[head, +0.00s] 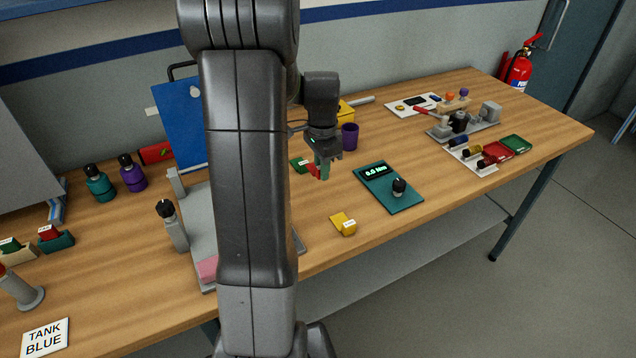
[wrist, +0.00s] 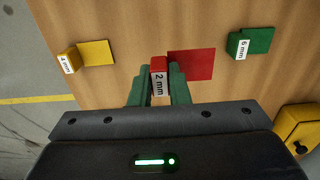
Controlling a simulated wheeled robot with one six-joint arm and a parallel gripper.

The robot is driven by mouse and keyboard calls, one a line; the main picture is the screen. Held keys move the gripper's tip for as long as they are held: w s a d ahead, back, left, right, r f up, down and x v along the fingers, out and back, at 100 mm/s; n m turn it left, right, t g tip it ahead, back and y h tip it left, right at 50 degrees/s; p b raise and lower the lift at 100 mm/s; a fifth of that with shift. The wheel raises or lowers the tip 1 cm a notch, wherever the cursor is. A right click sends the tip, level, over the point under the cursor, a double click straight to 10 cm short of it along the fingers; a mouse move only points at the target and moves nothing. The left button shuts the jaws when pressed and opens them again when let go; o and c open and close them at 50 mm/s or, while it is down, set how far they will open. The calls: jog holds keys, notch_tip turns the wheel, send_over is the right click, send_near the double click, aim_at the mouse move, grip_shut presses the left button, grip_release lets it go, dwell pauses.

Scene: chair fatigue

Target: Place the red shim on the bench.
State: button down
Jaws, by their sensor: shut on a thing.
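The red shim (wrist: 191,65) is a thin red plate with a small block labelled "2 mm" at one end. My gripper (wrist: 159,88) is shut on that block, with one green finger on each side. In the head view the red shim (head: 313,171) shows beside the fingertips of my gripper (head: 322,174), low over the wooden bench (head: 432,232). I cannot tell whether the shim touches the bench. Part of its block is hidden by the fingers.
A yellow 4 mm shim (head: 343,224) and a green 6 mm shim (head: 298,164) lie nearby. A teal gauge with a display (head: 390,190) is to the right, and a purple cup (head: 349,136) behind. Bare wood lies between the yellow shim and my gripper.

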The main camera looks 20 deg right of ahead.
aim_at(322, 196)
jog(key=shift+f+p, duration=0.3)
jog(key=shift+f, duration=3)
jog(key=shift+f, duration=0.1)
jog(key=shift+f, duration=0.15)
jog(key=c, duration=1.4)
grip_release()
jog(key=shift+o, duration=0.2)
notch_tip(322, 196, up, 12)
jog(key=shift+r+b, duration=0.25)
jog(key=shift+b, duration=0.15)
